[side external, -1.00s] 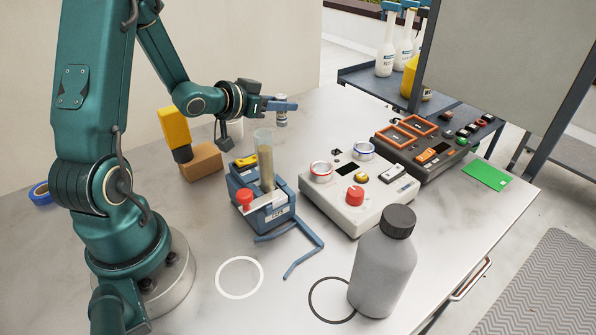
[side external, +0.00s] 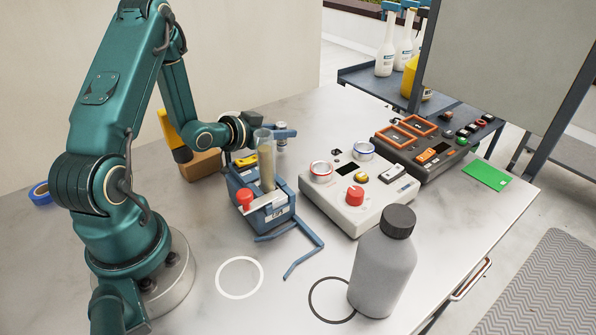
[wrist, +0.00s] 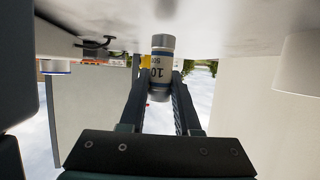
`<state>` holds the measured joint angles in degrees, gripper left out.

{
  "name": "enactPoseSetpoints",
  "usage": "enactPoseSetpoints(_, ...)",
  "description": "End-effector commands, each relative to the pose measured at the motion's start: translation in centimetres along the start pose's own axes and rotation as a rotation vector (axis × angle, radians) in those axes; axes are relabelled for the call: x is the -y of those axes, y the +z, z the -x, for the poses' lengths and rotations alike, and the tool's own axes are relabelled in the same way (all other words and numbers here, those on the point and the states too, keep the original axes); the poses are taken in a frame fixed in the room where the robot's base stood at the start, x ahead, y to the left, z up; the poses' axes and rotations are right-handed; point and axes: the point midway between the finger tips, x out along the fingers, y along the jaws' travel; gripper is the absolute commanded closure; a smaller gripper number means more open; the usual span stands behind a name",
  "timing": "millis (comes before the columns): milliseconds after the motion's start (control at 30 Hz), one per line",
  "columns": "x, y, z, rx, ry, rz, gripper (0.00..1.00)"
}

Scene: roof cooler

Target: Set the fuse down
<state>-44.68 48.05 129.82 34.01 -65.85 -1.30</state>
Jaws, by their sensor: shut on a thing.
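The fuse (wrist: 161,60) is a short cylinder with silver end caps and a pale printed label. In the wrist view it sits between the two dark fingers of my gripper (wrist: 160,88), which is shut on it. In the side view my gripper (side external: 284,132) is behind and right of the blue holder, with the fuse (side external: 281,147) upright below the fingers. The fuse is low over the grey worktop (side external: 180,235); I cannot tell whether its lower end touches.
The blue holder (side external: 272,216) with a clear tube (side external: 265,160) stands close in front of my gripper. A white control box (side external: 345,205) is to the right, with a dark box (side external: 440,160) beyond. A grey bottle (side external: 383,265) stands nearer the camera.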

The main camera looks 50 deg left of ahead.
Motion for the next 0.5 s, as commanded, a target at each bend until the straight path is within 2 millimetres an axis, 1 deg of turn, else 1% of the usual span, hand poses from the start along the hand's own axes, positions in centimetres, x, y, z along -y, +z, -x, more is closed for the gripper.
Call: enactPoseSetpoints(500, 0.0, 0.34, -0.16, 0.0, 0.001, 0.001, 1.0)
